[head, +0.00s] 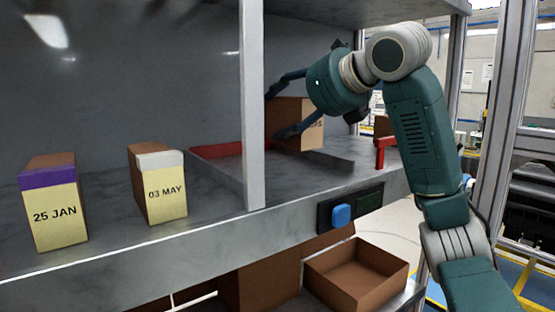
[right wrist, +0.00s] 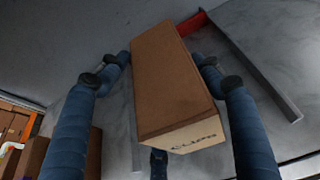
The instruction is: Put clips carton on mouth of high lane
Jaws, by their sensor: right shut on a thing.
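The clips carton (head: 292,114) is a brown box with a pale printed end, partly behind the white post in the head view. My right gripper (head: 276,113) is shut on it, one blue finger on each side. In the right wrist view the carton (right wrist: 172,80) lies lengthwise between the fingertips (right wrist: 160,60), its "CLIPS" end toward the camera. It is over or on the grey upper shelf beside a red-ended lane (head: 216,150) with a low grey rail (right wrist: 265,82). I cannot tell whether its base touches. My left gripper is out of view.
Cartons marked "25 JAN" (head: 55,208) and "03 MAY" (head: 162,190) stand at left on the shelf. A white post (head: 252,105) rises in front. A red bracket (head: 383,152) is at right. An open brown box (head: 355,275) sits below, under a blue button (head: 341,215).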

